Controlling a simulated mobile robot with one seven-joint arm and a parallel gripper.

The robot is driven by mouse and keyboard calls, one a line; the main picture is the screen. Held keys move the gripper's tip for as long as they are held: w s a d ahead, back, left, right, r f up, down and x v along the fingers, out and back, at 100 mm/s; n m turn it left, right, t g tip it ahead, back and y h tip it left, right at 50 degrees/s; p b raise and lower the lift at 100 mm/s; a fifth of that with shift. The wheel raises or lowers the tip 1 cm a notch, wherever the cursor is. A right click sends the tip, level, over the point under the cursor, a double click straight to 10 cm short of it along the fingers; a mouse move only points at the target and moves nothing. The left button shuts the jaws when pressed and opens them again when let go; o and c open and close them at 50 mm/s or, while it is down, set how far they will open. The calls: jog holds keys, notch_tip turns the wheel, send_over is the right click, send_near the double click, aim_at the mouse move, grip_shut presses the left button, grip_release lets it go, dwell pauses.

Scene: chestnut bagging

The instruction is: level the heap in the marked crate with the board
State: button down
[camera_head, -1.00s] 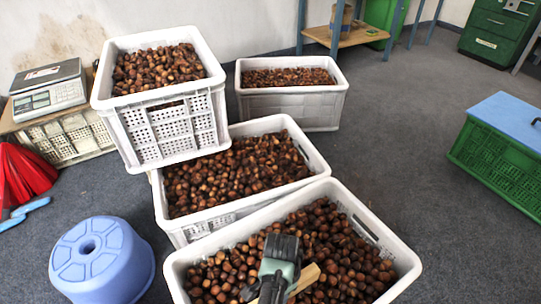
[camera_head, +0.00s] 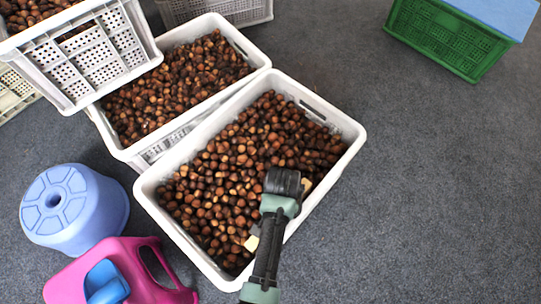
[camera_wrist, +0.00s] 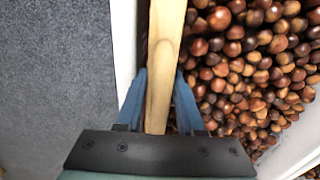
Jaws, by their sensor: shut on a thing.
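The nearest white crate (camera_head: 317,219) holds a heap of brown chestnuts (camera_head: 232,168); I see no clear mark on any crate. My gripper (camera_head: 283,184) is over its near right side, seen from behind in the head view. In the wrist view, the blue fingers of my gripper (camera_wrist: 161,100) are shut on a pale wooden board (camera_wrist: 165,55).
A second chestnut crate (camera_head: 254,58) stands directly behind, with a taller crate (camera_head: 95,62) at the upper left. A green crate (camera_head: 440,38) is far right. Floor to the right is clear.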

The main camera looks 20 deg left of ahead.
notch_tip(320, 180, up, 10)
jog(key=p, duration=0.9)
jog(key=shift+w+f+p, duration=0.1)
jog(key=shift+f+p, duration=0.05)
jog(key=shift+p, duration=0.25)
